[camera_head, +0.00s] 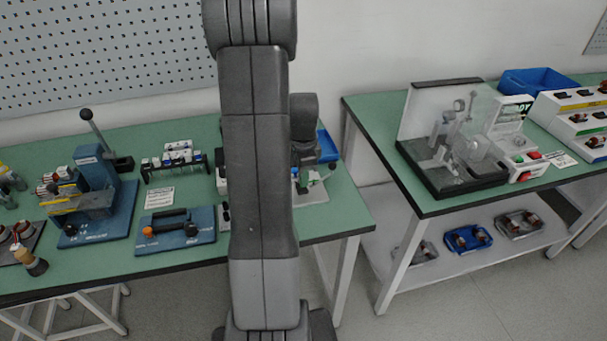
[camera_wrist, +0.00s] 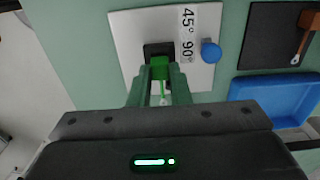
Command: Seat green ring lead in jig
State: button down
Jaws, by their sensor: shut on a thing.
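My gripper (camera_wrist: 160,80) is shut on the green ring lead (camera_wrist: 160,68), whose bright green body sits between the two fingertips in the wrist view. A thin pale part of the lead shows between the fingers below it. The fingertips are over the jig's black block (camera_wrist: 152,47), which stands on a pale plate (camera_wrist: 125,35) marked 45° and 90°. The green body overlaps the block's near edge; I cannot tell whether it touches or sits in it. In the head view my arm hides most of this spot; a bit of the pale plate (camera_head: 317,194) shows.
A blue knob (camera_wrist: 211,51) stands on the plate, right of the block. A blue tray (camera_wrist: 262,92) and a dark mat (camera_wrist: 268,40) with a brown-handled tool lie further right in the wrist view. A blue press (camera_head: 95,180) stands left on the green bench (camera_head: 110,258).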

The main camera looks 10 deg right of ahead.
jog(key=shift+f+b, duration=0.5)
jog(key=shift+f, duration=0.15)
dwell(0.8)
jog(key=c, duration=1.3)
grip_release()
notch_tip(320, 180, up, 14)
jog(key=shift+f, duration=0.1)
